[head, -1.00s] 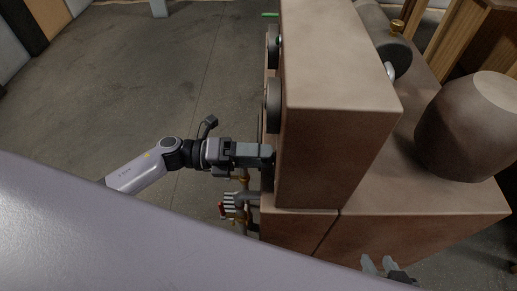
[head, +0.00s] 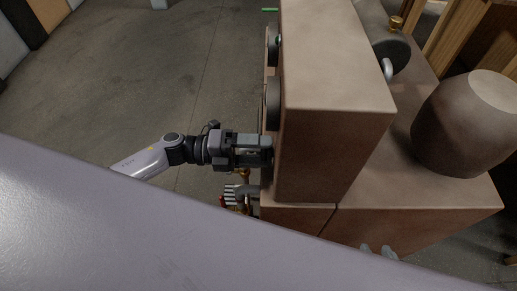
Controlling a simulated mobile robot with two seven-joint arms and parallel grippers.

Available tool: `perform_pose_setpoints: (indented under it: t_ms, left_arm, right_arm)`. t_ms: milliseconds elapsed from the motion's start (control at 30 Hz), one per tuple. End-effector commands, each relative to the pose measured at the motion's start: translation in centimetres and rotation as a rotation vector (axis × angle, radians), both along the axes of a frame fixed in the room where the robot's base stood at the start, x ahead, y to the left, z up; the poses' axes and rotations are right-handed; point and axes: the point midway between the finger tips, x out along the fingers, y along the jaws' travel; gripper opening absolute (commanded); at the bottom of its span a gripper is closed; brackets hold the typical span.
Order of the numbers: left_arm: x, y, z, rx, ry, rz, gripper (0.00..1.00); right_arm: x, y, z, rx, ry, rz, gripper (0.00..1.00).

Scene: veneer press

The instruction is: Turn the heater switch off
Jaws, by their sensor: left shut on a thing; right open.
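My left gripper (head: 266,151) reaches in from the left and is at the left-facing front of the tall brown cabinet (head: 335,145). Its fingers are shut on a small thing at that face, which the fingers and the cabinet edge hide. I cannot make out the heater switch itself or its position. My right gripper (head: 378,251) shows only as grey fingertips at the bottom, in front of the lower brown body, apart from it as far as I can tell.
Two round dials (head: 272,103) stick out from the cabinet's left face above the gripper. Brass pipes and a red-handled valve (head: 222,202) sit below it. A large rounded brown vessel (head: 470,125) stands at the right. The concrete floor (head: 150,75) at left is clear.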

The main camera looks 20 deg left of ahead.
Motion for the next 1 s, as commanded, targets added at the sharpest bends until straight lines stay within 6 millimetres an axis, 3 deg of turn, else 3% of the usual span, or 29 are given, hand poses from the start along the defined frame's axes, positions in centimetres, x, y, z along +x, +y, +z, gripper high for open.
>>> perform_pose_setpoints:
  t_ms: [100, 133, 200, 567, 1000]
  left_arm:
    - [0.1, 0.1, 0.1, -0.003, 0.002, 0.004, 0.37]
    - [0.1, 0.1, 0.1, -0.003, 0.002, 0.004, 0.7]
    - [0.1, 0.1, 0.1, -0.002, 0.001, 0.003, 0.88]
    - [-0.1, 0.6, -0.1, 0.001, 0.001, 0.002, 0.88]
    - [-1.8, 6.5, 0.0, -0.001, 0.002, 0.003, 0.88]
  right_arm:
    - [0.0, 0.0, 0.0, 0.0, 0.0, 0.0, 0.43]
    - [0.0, 0.0, 0.0, 0.0, 0.0, 0.0, 0.43]
    - [0.0, 0.0, 0.0, 0.0, 0.0, 0.0, 0.43]
    - [0.0, 0.0, -0.1, -0.001, 0.001, -0.001, 0.43]
    - [-0.1, 0.0, -0.7, -0.001, 0.003, 0.0, 0.43]
